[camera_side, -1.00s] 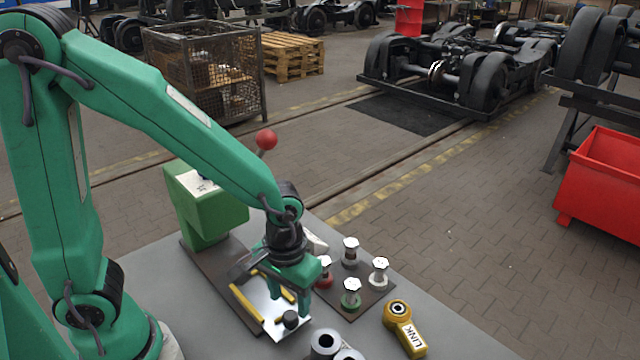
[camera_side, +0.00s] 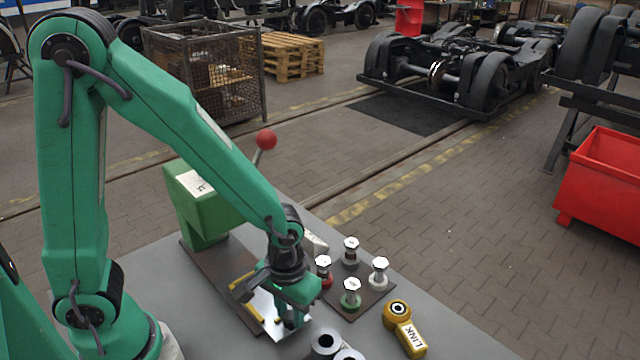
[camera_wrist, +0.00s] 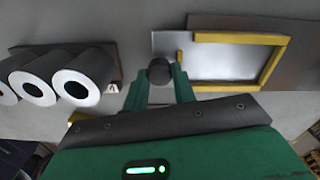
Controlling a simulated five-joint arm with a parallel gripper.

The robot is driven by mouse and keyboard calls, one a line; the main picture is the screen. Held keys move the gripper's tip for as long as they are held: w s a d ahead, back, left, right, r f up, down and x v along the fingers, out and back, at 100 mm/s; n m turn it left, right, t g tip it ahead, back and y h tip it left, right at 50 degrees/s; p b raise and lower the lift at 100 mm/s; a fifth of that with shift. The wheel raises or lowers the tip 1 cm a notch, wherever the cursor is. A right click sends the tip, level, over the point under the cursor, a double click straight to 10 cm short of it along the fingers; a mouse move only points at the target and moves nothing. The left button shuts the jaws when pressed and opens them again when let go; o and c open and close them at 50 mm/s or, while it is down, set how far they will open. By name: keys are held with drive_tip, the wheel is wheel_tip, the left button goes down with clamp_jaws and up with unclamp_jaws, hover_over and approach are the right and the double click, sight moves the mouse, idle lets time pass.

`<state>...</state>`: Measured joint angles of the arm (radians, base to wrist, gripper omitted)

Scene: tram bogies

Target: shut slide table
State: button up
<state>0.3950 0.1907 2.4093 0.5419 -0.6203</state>
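The slide table is a shiny metal plate (camera_side: 268,327) with yellow edging (camera_side: 243,288), on a dark base plate in front of a green machine (camera_side: 208,212). In the wrist view the plate (camera_wrist: 218,64) reaches out past the yellow frame (camera_wrist: 240,38) on its left. A dark round knob (camera_wrist: 160,71) stands at that protruding end. My gripper (camera_wrist: 161,82) has one green finger on each side of the knob; whether both fingers press on it cannot be told. In the side view my gripper (camera_side: 292,322) is low over the near end of the plate and hides the knob.
A dark board with several capped pins (camera_side: 351,292) is right of my gripper. Grey hollow cylinders (camera_side: 325,343) stand close in front; they show left in the wrist view (camera_wrist: 78,84). A yellow link part (camera_side: 405,325) lies farther right. A red-balled lever (camera_side: 265,139) rises behind.

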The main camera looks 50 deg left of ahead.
clamp_jaws()
drive_tip(key=shift+w+a, duration=0.1)
drive_tip(key=shift+a, duration=6.6)
drive_tip(key=o, duration=0.8)
unclamp_jaws()
drive_tip(key=shift+r, duration=0.15)
drive_tip(key=shift+r, duration=3.8)
drive_tip(key=shift+r, duration=0.1)
